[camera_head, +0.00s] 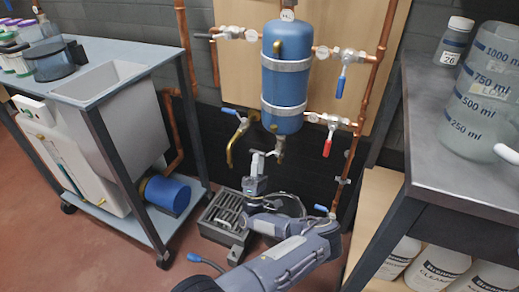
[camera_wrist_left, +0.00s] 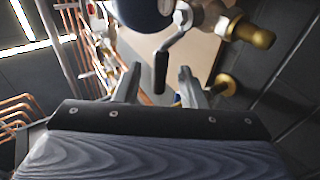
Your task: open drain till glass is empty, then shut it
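The blue tank (camera_head: 285,75) hangs on the back wall between copper pipes. Its drain valve (camera_head: 279,148) is at the bottom, with a brass outlet. My left gripper (camera_head: 257,165) is just below and left of this valve. In the left wrist view the valve's lever (camera_wrist_left: 161,70) has a black grip and hangs between the two fingertips of my left gripper (camera_wrist_left: 157,80). The fingers are apart, with space on both sides of the grip. No sight glass on the tank can be made out. My right gripper is not in view.
Blue-handled (camera_head: 340,85) and red-handled (camera_head: 327,145) valves are right of the tank. A blue-handled brass tap (camera_head: 236,135) is left of it. A floor grate (camera_head: 225,215) lies below. A marked beaker (camera_head: 480,105) stands on the right table; a cart (camera_head: 140,65) is left.

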